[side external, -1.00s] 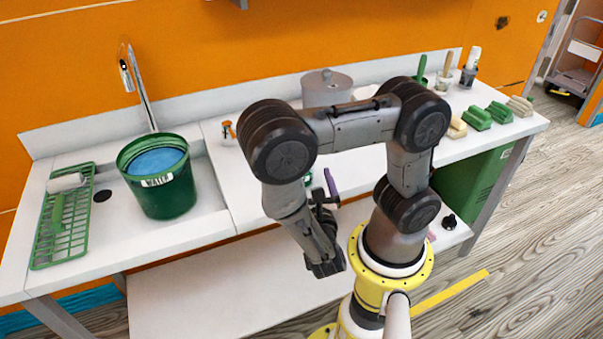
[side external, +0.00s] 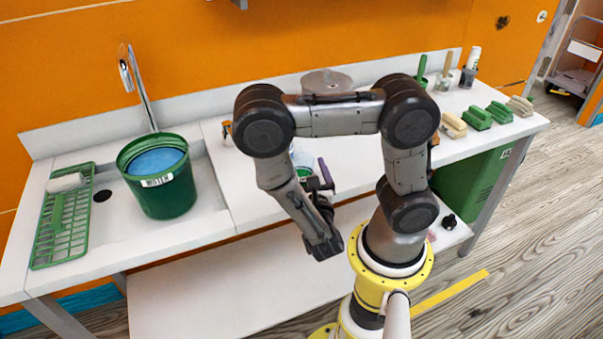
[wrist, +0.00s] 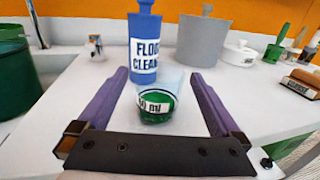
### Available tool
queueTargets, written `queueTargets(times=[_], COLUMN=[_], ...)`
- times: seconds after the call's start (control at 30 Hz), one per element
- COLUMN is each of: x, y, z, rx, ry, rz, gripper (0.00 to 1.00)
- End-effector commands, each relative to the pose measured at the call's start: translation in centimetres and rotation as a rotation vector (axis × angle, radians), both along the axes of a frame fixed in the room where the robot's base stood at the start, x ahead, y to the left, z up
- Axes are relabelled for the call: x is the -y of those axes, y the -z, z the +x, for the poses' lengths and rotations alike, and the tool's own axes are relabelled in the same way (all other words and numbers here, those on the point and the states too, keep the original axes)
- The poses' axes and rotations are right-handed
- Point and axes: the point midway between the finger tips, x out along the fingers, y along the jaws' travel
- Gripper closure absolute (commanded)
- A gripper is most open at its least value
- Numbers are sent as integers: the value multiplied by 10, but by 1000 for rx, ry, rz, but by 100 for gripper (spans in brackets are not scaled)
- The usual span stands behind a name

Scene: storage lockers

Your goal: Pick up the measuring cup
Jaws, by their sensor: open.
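The measuring cup (wrist: 157,98) is a small clear cup with a green lower part and an "ml" label. In the wrist view it stands upright on the white countertop, in front of a blue floor cleaner bottle (wrist: 145,45). My gripper (wrist: 160,82) is open, with one purple finger on each side of the cup and a visible gap to both. In the side view my gripper (side external: 322,180) is at the counter's front edge, and the cup (side external: 304,172) is partly hidden behind my arm.
A green water bucket (side external: 160,180) stands in the sink area at left, beside a green rack (side external: 80,225). A grey lidded pot (wrist: 202,38) stands behind the bottle. Several brushes and blocks (side external: 478,118) line the right end of the counter (side external: 225,150).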

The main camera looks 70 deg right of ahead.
Motion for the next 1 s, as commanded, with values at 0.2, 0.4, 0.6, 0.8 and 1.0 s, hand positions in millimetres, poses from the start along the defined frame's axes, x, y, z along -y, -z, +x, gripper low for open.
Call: queueTargets(times=[0.2,0.4,0.6,0.8,1.0], x=[16,24,24,24,24], y=[0,0,0,0,0], z=[9,14,15,15,15], rx=[1,2,1,1,1], ry=[6,1,-1,-1,-1], rz=[1,0,1,1,1], gripper=[0,0,0,20,56])
